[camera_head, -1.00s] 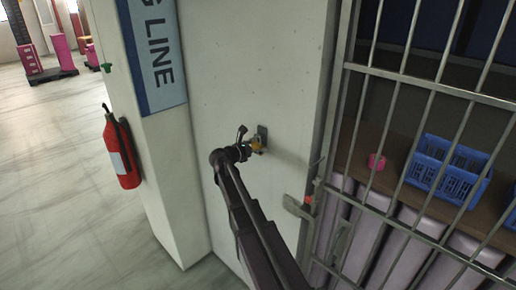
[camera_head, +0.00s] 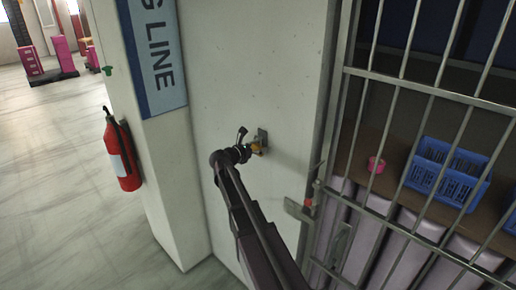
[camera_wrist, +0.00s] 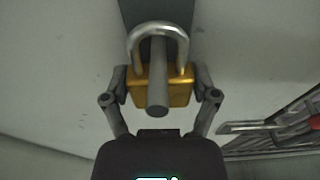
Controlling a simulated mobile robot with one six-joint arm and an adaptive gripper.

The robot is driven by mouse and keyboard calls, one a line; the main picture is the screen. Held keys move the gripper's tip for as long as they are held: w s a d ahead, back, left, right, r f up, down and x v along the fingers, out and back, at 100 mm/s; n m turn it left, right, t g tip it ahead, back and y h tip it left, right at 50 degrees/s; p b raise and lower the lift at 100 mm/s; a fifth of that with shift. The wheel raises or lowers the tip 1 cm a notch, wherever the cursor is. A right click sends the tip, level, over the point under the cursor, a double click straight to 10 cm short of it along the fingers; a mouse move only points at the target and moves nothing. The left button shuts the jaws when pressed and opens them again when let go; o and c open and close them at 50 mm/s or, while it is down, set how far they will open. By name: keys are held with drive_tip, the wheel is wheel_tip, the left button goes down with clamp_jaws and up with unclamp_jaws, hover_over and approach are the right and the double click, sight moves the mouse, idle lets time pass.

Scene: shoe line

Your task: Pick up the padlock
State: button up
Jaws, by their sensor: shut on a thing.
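The padlock (camera_wrist: 179,92) has a golden body and a silver shackle. In the wrist view it hangs with its shackle around a grey peg (camera_wrist: 157,100) that sticks out from a dark plate on the pale wall. My gripper (camera_wrist: 161,86) is shut on the padlock's body, with one finger on each side. In the head view the padlock (camera_head: 256,148) is a small yellow patch at the wall plate (camera_head: 263,137), partly hidden by my gripper (camera_head: 247,149).
A barred gate (camera_head: 400,82) with a latch (camera_head: 300,208) stands to the right. Behind it are a blue basket (camera_head: 447,172) and a pink roll (camera_head: 376,164). A fire extinguisher (camera_head: 121,152) hangs on the left wall. The floor at left is open.

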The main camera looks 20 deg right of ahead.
drive_tip(key=shift+r+p, duration=0.3)
drive_tip(key=shift+r, duration=0.2)
drive_tip(key=f+v, duration=0.2)
drive_tip(key=v, duration=1.5)
drive_tip(key=shift+a+f, duration=0.5)
drive_tip(key=shift+a, duration=0.1)
drive_tip(key=shift+s+f, duration=0.1)
drive_tip(key=shift+s, duration=0.05)
wheel_tip(320, 180, down, 8)
drive_tip(key=b, duration=0.8)
drive_tip(key=shift+a, duration=0.3)
